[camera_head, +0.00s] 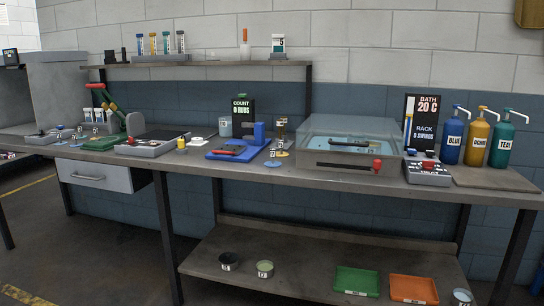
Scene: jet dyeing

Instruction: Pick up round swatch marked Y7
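No disc can be read as Y7 from here; any markings are too small. A flat yellow disc (283,154) lies on the bench right of the blue device, beside a small clear-and-brown upright item. A flat blue disc (272,164) lies just in front and left of it. A white round piece (197,139) lies farther left, near a yellow-topped small item (182,143). Neither of my grippers is in view.
The long grey bench (420,190) holds a green lever press (125,125), a blue device (235,150), a clear water tank (350,145), a control box (428,172) and pump bottles (477,138). Below, a shelf (310,275) holds bowls and green and orange trays.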

